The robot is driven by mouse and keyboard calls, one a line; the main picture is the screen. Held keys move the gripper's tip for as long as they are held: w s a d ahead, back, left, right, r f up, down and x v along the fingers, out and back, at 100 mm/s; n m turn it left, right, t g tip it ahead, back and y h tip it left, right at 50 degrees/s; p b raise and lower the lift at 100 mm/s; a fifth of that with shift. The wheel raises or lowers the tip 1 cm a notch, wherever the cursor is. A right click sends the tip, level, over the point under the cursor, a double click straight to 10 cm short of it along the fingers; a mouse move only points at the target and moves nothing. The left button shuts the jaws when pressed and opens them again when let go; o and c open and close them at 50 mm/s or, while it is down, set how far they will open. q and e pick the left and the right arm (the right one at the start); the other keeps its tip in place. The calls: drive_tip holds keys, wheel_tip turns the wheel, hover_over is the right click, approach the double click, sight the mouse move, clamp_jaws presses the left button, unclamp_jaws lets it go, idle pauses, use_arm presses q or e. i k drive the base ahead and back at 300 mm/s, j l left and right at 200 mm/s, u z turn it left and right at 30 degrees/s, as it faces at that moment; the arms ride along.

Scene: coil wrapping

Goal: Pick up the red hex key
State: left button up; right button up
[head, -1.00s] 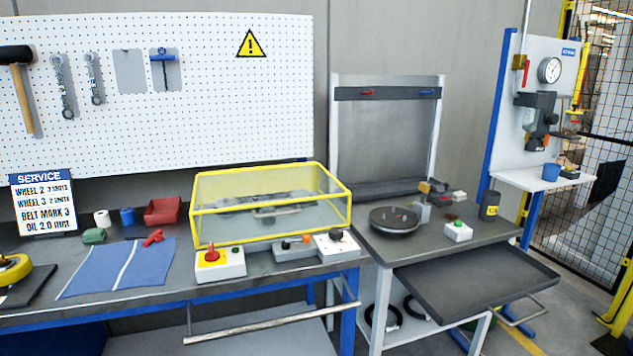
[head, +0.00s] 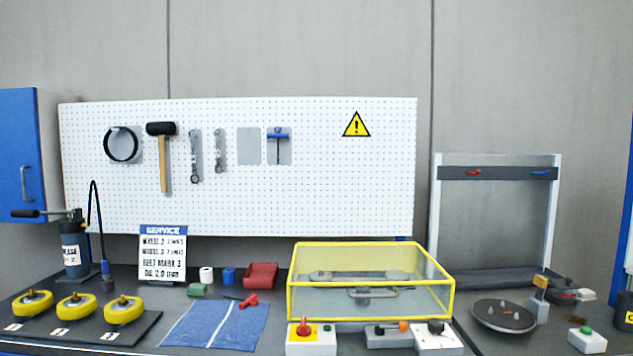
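The red hex key (head: 249,300) lies on the bench at the top right part of the blue cloth (head: 212,330). Its red T-shaped handle shows clearly, and a thin dark shaft seems to point left. A blue T-handled key (head: 279,136) hangs on the white pegboard (head: 330,190), beside an empty grey tool outline (head: 249,146). Neither of my grippers is in the head view.
A yellow-framed clear cover (head: 372,312) stands right of the cloth, with a red-knob box (head: 311,340) before it. Yellow wheels (head: 77,308) sit at left.

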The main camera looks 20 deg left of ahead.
sight(252, 299)
drive_tip(key=j+z, duration=0.2)
drive_tip(key=j, duration=0.7)
drive_tip(key=k+j+z, duration=0.2)
drive_tip(key=j, duration=0.7)
drive_tip(key=i, duration=0.05)
